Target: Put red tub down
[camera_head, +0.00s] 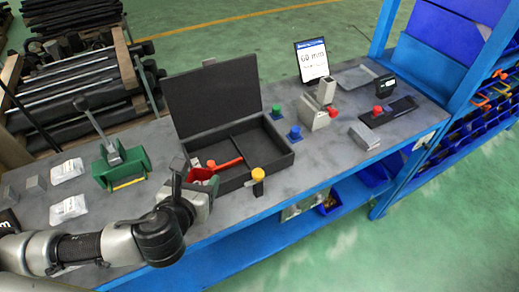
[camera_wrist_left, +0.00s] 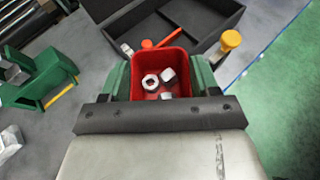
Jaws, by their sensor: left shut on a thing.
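The red tub (camera_wrist_left: 180,52) sits between the green fingers of my left gripper (camera_wrist_left: 160,82), which is shut on it. Several silver hex nuts (camera_wrist_left: 160,80) lie inside the tub. In the head view the tub (camera_head: 201,174) is partly hidden by my left gripper (camera_head: 199,187), at the front left edge of the open black case (camera_head: 245,178). Whether the tub's base touches the bench (camera_head: 290,183) cannot be told. My right gripper is not in view.
A red-handled tool (camera_head: 227,162) lies in the case, and a yellow-topped piece (camera_head: 258,181) stands at its front. A green stand (camera_head: 121,168) and clear bags (camera_head: 68,209) are to the left. A 60 mm sign (camera_head: 312,61) stands behind.

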